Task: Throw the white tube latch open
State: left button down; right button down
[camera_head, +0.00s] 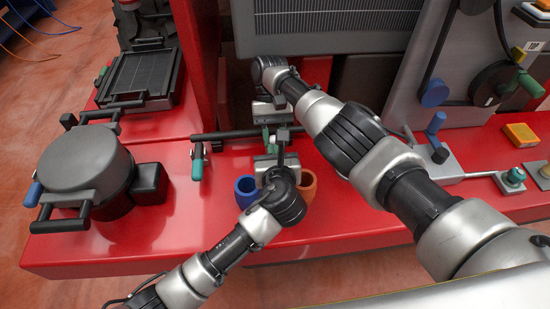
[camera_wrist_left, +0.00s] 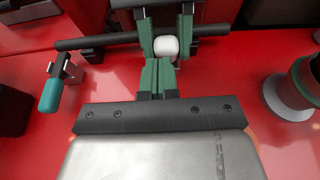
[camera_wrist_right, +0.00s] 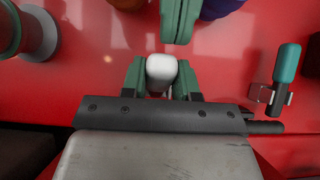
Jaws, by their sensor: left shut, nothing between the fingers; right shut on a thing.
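The white latch handle (camera_wrist_right: 161,67) is a small rounded block, between the green fingers of my right gripper (camera_wrist_right: 161,82), which is shut on it. The handle also shows in the left wrist view (camera_wrist_left: 166,46), close beyond my left fingertips. My left gripper (camera_wrist_left: 159,78) is shut and empty just in front of it; I cannot tell whether it touches. In the head view my arms hide the handle and most of the latch. A dark tube (camera_head: 232,134) runs sideways across the red bench there.
A teal-handled latch (camera_head: 197,165) stands by the tube's left end. A blue cup (camera_head: 245,190) and an orange cup (camera_head: 308,186) flank my left gripper. A round lidded grey pot (camera_head: 86,160) is at left, a grey panel (camera_head: 330,25) behind.

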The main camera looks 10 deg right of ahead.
jog(key=shift+w+r, duration=0.1)
jog(key=shift+r, duration=0.1)
pick_arm(q)
jog(key=shift+w+a+r, duration=0.1)
jog(key=shift+w+r, duration=0.4)
jog(key=shift+w, duration=0.2)
pick_arm(e)
jog(key=shift+a+f, duration=0.1)
jog(key=c, duration=0.8)
grip_release()
jog(key=shift+f, duration=0.1)
jog(key=shift+c, duration=0.2)
